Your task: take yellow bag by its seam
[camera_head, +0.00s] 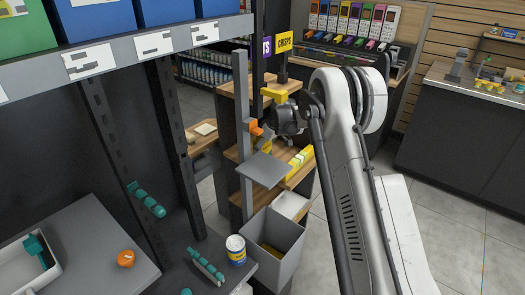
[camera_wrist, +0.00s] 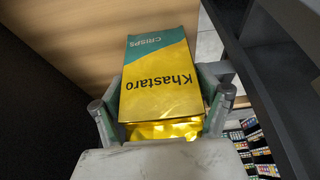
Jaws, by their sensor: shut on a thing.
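The yellow bag (camera_wrist: 165,85) has a teal top and the words Khastaro and CRISPS, which read upside down in the wrist view. Its shiny gold seam end (camera_wrist: 165,130) is nearest the wrist. My gripper (camera_wrist: 163,108) is shut on the bag, with one grey-green finger at each side of its near end. In the head view my arm reaches to the wooden shelf unit, and its dark wrist hides most of the gripper and bag there.
A wooden shelf (camera_wrist: 85,40) lies behind the bag in the wrist view. A dark upright stands close on its right. In the head view, a grey bin (camera_head: 275,248) stands below the shelves, and yellow packs (camera_head: 300,165) lie on a lower shelf.

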